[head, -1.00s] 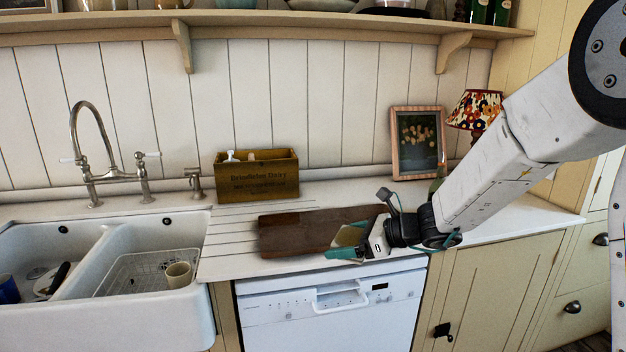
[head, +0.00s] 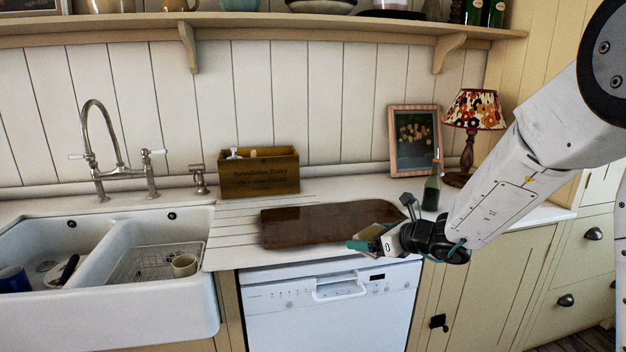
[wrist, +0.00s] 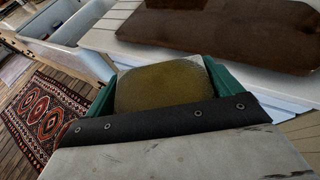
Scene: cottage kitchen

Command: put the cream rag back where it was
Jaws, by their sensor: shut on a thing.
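My gripper is near the front right corner of the dark wooden board (head: 310,226), close to the counter's front edge. I cannot tell how high the rag is above the counter. Part of the rag is hidden by the gripper.
A wooden crate (head: 258,176) stands behind the board. A green bottle (head: 431,192), a picture frame (head: 392,150) and a lamp (head: 473,110) stand at the back right. The double sink (head: 100,310) is at left. White counter (head: 235,238) is bare left of the board.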

